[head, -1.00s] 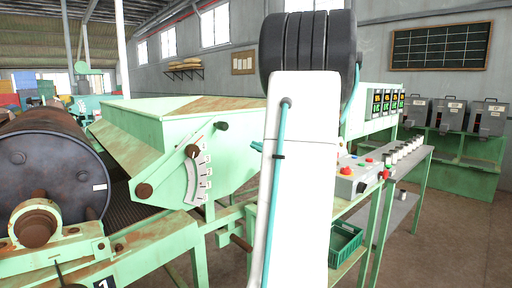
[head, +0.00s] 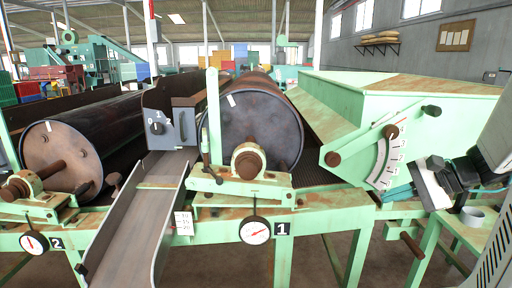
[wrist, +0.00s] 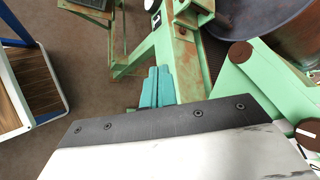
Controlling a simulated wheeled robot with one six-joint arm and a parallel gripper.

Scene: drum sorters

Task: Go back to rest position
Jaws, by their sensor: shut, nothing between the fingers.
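My gripper (head: 386,196) is at the right of the head view, in front of the green hopper machine (head: 430,104), with its teal fingers pointing left. In the wrist view my gripper (wrist: 157,72) shows its two teal fingers side by side, shut and empty. They appear over the floor beside a green frame (wrist: 150,52). Whether the fingers touch the machine cannot be told from the head view. Part of my arm fills the right edge of the head view.
Drum 1 (head: 262,112) stands left of the hopper, drum 2 (head: 85,140) farther left. A metal chute (head: 135,225) slopes forward between them. A dial gauge (head: 255,230) hangs on the green front frame. A grey ring-shaped item (head: 472,216) sits on a green stand at right.

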